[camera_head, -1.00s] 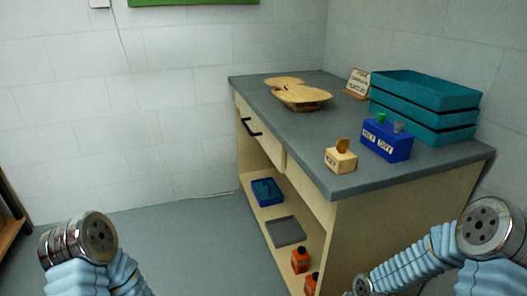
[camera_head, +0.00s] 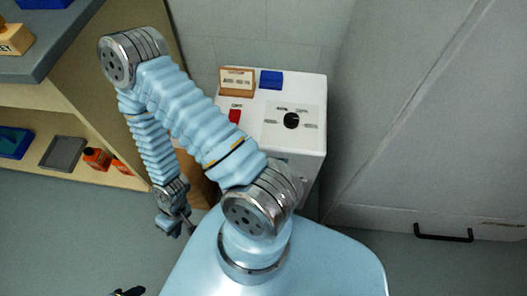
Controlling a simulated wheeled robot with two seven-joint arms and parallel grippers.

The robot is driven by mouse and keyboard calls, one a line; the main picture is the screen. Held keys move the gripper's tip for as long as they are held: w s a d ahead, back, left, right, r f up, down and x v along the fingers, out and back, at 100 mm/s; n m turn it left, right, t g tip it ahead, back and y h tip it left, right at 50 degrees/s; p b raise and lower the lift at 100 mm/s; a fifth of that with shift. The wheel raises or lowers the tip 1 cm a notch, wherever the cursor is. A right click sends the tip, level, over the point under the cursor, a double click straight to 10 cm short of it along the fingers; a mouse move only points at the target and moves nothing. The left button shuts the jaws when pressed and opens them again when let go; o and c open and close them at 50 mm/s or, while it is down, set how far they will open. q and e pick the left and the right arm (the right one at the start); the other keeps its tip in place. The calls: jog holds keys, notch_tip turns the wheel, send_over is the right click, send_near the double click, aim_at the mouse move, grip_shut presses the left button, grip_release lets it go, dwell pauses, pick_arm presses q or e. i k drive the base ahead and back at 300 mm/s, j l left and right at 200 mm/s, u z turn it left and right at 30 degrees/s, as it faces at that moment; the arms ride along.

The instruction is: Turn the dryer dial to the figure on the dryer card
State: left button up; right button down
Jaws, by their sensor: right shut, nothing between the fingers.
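The dryer (camera_head: 310,85) is a white box against the wall in the middle of the head view. Its round black dial (camera_head: 291,120) sits on a pale panel with small printed labels around it, too small to read surely. A wooden-framed card (camera_head: 237,80) stands on top at the back left; its writing is unreadable here. My right gripper (camera_head: 178,228) hangs low at the left of the dryer, shut and empty, apart from the dial.
A red switch (camera_head: 235,116) and a blue block (camera_head: 271,80) are on the dryer. The bench (camera_head: 60,95) stands at left, with orange bottles (camera_head: 96,158) and a grey tray (camera_head: 63,153) on its shelf. A grey cabinet with a black handle (camera_head: 443,237) is at right.

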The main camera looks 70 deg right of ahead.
aim_at(291, 121)
jog(key=k+j+z, duration=0.75)
jog(key=k, duration=0.15)
jog(key=l+z, duration=0.1)
jog(key=z, duration=1.1)
